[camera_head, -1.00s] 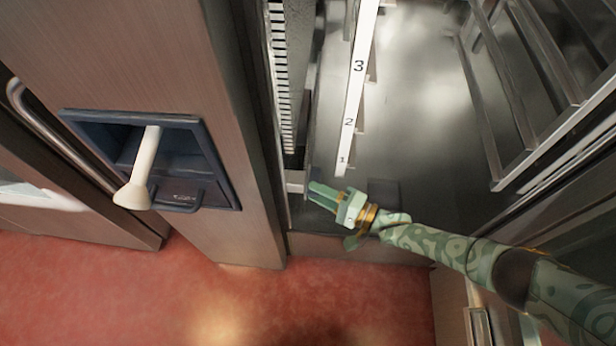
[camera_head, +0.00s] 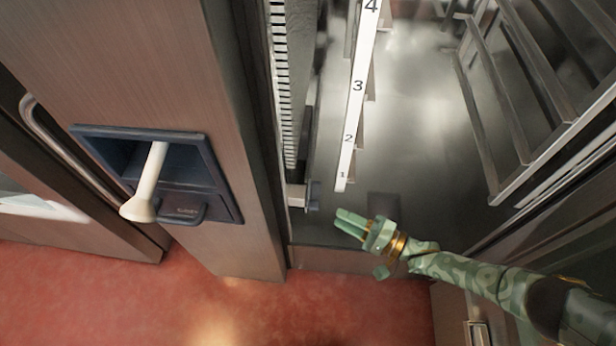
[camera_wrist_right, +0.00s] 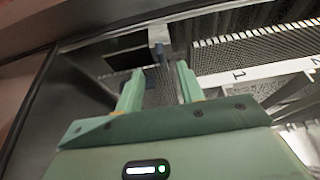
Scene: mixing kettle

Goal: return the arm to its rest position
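My right arm is patterned pale green and comes in from the right in the head view. Its gripper (camera_head: 342,222) is at the lower front of the open steel cabinet interior (camera_head: 420,130), a little right of and below a small light block with a dark blue end (camera_head: 312,196). In the right wrist view the two green fingers (camera_wrist_right: 158,88) stand apart with nothing seen held between them. The block with its dark end (camera_wrist_right: 160,45) shows ahead of them. My left gripper is in neither view.
A white numbered strip (camera_head: 357,90) stands inside the cabinet, with metal rack rails (camera_head: 520,90) to the right. A brown panel with a blue recess (camera_head: 190,150) and white lever (camera_head: 150,180) stands left. Red floor (camera_head: 250,310) lies below.

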